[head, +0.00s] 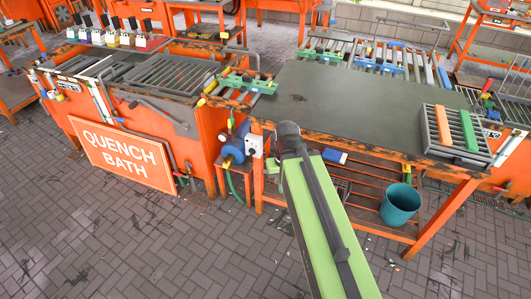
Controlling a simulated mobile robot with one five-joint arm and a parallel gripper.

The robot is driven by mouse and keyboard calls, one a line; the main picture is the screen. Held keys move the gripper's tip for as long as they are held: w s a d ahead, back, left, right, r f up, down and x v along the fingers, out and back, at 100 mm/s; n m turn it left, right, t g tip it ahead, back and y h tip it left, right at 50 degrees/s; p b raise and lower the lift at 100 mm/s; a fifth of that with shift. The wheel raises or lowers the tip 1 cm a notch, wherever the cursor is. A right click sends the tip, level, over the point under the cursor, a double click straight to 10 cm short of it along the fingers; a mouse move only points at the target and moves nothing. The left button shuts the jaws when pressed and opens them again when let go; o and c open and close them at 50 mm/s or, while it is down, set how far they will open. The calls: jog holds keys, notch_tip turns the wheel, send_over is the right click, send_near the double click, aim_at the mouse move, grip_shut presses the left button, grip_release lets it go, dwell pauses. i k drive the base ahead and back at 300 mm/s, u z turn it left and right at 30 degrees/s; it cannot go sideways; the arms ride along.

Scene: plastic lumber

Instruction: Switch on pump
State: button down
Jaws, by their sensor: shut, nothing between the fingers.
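The pump (231,152) is a blue, rounded unit with a yellow part, low beside the orange quench bath. It sits on a small orange stand between the bath and the grey-topped table. A white box with dark round spots (254,146) is fixed just right of it, probably its switch or socket. Its switch position is too small to read. My green and dark grey arm reaches up from the bottom, its far end close to the right of the white box.
The table (330,105) stands behind my arm, with a slatted grey tray (436,130) on its right. A teal bucket (400,204) is beneath it. A QUENCH BATH sign (122,155) leans against the bath. The brick floor at lower left is clear.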

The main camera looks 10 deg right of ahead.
aim_at(251, 151)
jog(key=u, duration=0.15)
jog(key=i, duration=0.95)
jog(key=u, duration=0.3)
jog(key=k, duration=1.3)
jog(key=u, duration=1.05)
jog(key=i, duration=1.55)
jog(key=z, duration=0.6)
